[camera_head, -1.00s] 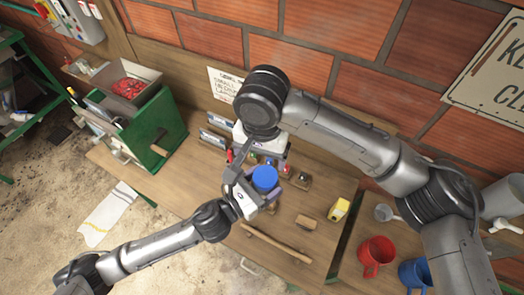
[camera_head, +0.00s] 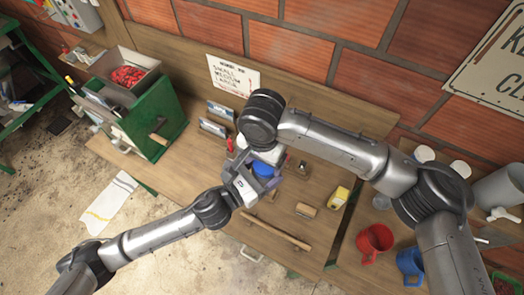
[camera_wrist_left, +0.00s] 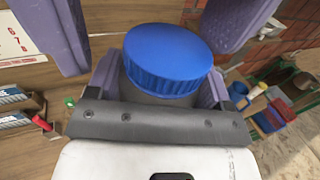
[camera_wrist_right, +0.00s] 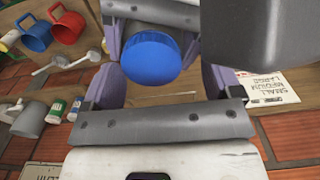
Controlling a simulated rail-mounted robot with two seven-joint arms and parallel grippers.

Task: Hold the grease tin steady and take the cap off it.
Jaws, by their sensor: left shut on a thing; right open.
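The grease tin (camera_wrist_left: 158,90) is a grey body with a ribbed blue cap (camera_wrist_left: 167,55) on top. In the left wrist view my left gripper (camera_wrist_left: 160,88) is shut around the tin's body, below the cap. My right gripper (camera_wrist_right: 158,78) is open, its purple fingers either side of the blue cap (camera_wrist_right: 150,58) in the right wrist view; I cannot tell if they touch it. In the head view the cap (camera_head: 264,169) shows between the two grippers, and the right wrist hides part of the tin. The cap sits on the tin.
A green machine (camera_head: 152,125) with a tray of red berries (camera_head: 128,76) stands at the left. A wooden stick (camera_head: 277,232) lies near the front edge.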

